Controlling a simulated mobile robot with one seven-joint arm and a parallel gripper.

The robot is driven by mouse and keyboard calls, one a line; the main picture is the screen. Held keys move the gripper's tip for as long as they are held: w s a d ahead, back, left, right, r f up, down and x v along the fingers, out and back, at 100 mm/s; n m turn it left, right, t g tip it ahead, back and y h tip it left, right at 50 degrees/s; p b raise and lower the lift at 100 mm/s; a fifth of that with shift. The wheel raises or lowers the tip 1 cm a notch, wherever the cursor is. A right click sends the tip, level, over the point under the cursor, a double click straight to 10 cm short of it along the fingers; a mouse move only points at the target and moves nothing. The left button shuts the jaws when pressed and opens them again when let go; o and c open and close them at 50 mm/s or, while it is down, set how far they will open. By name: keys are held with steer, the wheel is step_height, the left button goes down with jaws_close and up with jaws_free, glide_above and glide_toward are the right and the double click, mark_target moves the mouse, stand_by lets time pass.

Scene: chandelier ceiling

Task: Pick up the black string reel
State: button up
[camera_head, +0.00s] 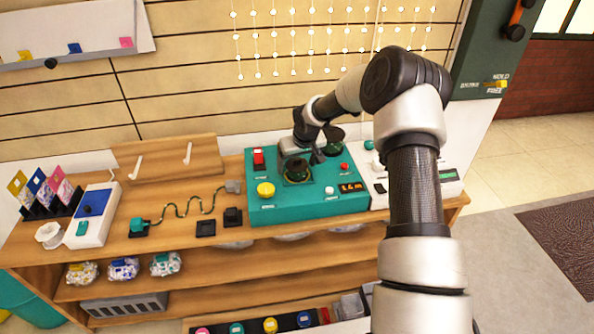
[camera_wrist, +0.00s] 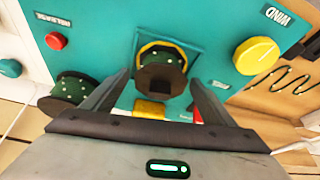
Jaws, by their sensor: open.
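Two dark reels wound with deep green string show, and I cannot tell by colour which one is the black string reel. One reel (camera_head: 297,170) sits in a square mount on the teal machine (camera_head: 290,213); in the wrist view this reel (camera_wrist: 161,72) has a dark flange with a hole and a yellow ring behind it. The other reel (camera_head: 334,141) stands at the machine's back right and shows as a reel (camera_wrist: 72,89) at left in the wrist view. My gripper (camera_wrist: 158,84) is open, its fingers on either side of the mounted reel in the picture; contact cannot be told.
The machine has a yellow knob (camera_head: 266,190), a red switch (camera_head: 259,157) and a small display (camera_head: 351,187). A white device (camera_head: 446,180) adjoins it at right. The wooden bench (camera_head: 185,225) holds a wavy cord and small stands at left. Hanging strands (camera_head: 330,40) line the wall behind.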

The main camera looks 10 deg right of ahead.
steer(key=shift+r, duration=0.1)
steer(key=c, duration=1.1)
